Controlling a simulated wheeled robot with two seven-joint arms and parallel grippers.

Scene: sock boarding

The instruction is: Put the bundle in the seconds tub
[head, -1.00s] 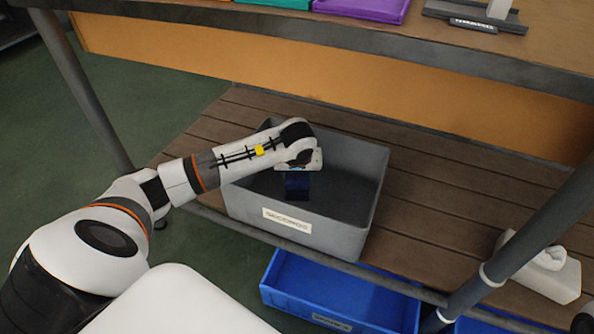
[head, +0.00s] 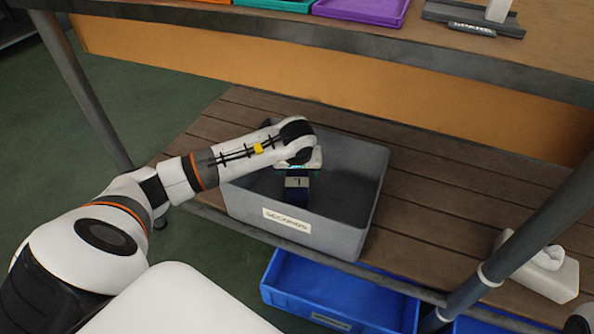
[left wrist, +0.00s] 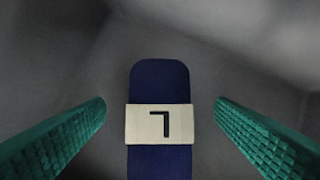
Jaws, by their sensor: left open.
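The bundle (head: 297,197) is dark navy with a cream band marked with an L-like sign. It is inside the grey seconds tub (head: 325,236), whose front label reads SECONDS. My left gripper (head: 299,169) is over the tub, just above the bundle. In the left wrist view its green ridged fingers (left wrist: 160,104) stand wide apart. The bundle (left wrist: 160,78) lies between them in that picture with a clear gap on each side, touching neither finger. The lower end of the bundle is cut off there. My right gripper is not in view.
The tub stands on a slatted brown shelf (head: 430,215) under a workbench (head: 400,45). A blue crate (head: 340,290) is below the shelf. A white box-like item (head: 545,268) is at the right, near a grey post (head: 540,225).

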